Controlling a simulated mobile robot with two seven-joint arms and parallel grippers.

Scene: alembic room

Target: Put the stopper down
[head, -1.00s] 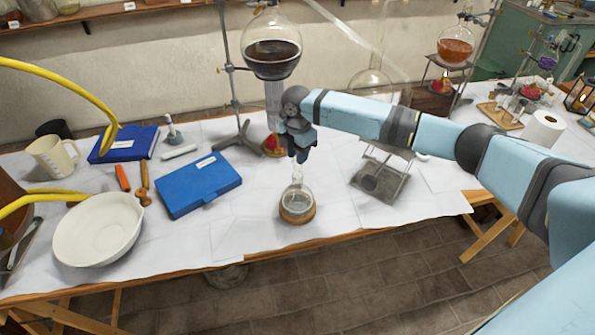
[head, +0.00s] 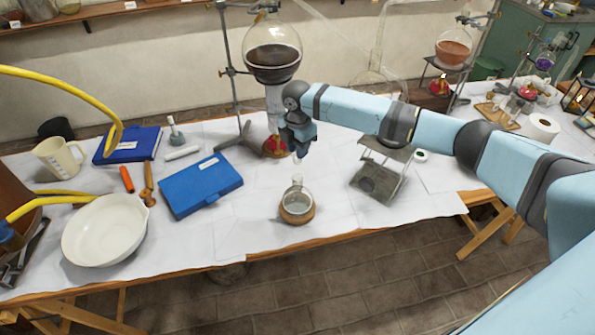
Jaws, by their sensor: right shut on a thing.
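The white-covered table (head: 240,235) lies beneath. My left gripper is not in view.
A blue case (head: 201,186) lies left of the flask, a white bowl (head: 104,230) further left. A metal stand (head: 380,172) is to the right. Behind the gripper a large flask of dark liquid (head: 272,55) hangs over a burner (head: 276,146). Bare paper surrounds the cork ring.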

